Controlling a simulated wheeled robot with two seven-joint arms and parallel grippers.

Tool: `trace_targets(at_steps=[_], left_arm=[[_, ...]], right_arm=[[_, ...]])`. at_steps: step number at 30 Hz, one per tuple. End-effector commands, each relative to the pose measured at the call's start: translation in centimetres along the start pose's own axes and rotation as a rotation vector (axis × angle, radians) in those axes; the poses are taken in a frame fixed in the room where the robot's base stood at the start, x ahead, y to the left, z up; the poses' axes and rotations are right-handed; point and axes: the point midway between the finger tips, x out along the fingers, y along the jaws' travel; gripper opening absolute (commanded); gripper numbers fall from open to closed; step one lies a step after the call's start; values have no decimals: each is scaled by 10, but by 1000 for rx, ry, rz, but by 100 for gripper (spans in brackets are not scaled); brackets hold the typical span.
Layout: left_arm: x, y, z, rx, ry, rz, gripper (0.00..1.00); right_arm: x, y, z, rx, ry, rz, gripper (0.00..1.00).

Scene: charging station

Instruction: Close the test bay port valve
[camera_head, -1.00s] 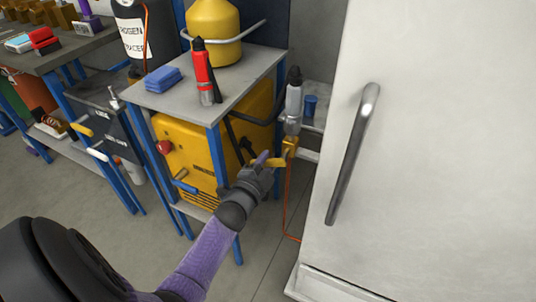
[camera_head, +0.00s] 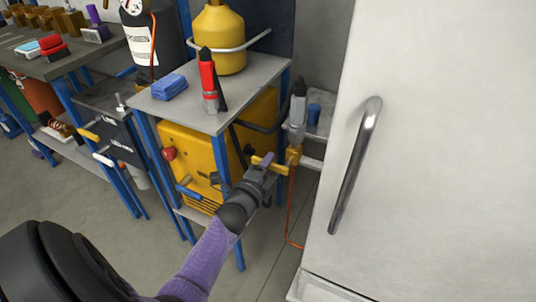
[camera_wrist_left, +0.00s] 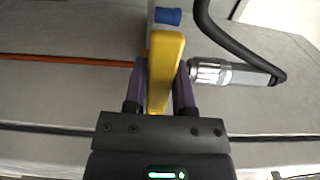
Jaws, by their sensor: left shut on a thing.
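The port valve has a yellow handle (camera_wrist_left: 164,70) on a brass-yellow body (camera_head: 293,155), beside the white cabinet. In the head view the handle (camera_head: 268,163) points left from the body. My left gripper (camera_head: 264,168) is at the handle. In the left wrist view my left gripper (camera_wrist_left: 159,88) has its purple fingers on both sides of the handle, shut on it. The handle's far end meets the fitting and is partly hidden. My right gripper is not in view.
A white cabinet (camera_head: 440,150) with a metal bar handle (camera_head: 355,165) stands close on the right. A yellow machine (camera_head: 190,150) sits under a grey-topped blue-legged table left of the valve. An orange hose (camera_head: 291,210) hangs below the valve. A black hose (camera_wrist_left: 225,45) passes nearby.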

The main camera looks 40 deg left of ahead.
Motion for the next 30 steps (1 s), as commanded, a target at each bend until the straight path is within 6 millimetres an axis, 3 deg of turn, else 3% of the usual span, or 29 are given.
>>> trace_targets(at_steps=[10, 11, 15, 25, 30], left_arm=[[0, 0, 0, 8, 1, 1, 0], [0, 0, 0, 7, 1, 1, 37], [0, 0, 0, 6, 1, 1, 66], [-4, -1, 0, 4, 1, 1, 68], [-37, -3, 0, 2, 1, 1, 68]], right_arm=[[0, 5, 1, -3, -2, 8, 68], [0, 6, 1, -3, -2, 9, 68], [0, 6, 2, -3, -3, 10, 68], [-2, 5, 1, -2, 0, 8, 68], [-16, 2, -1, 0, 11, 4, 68]])
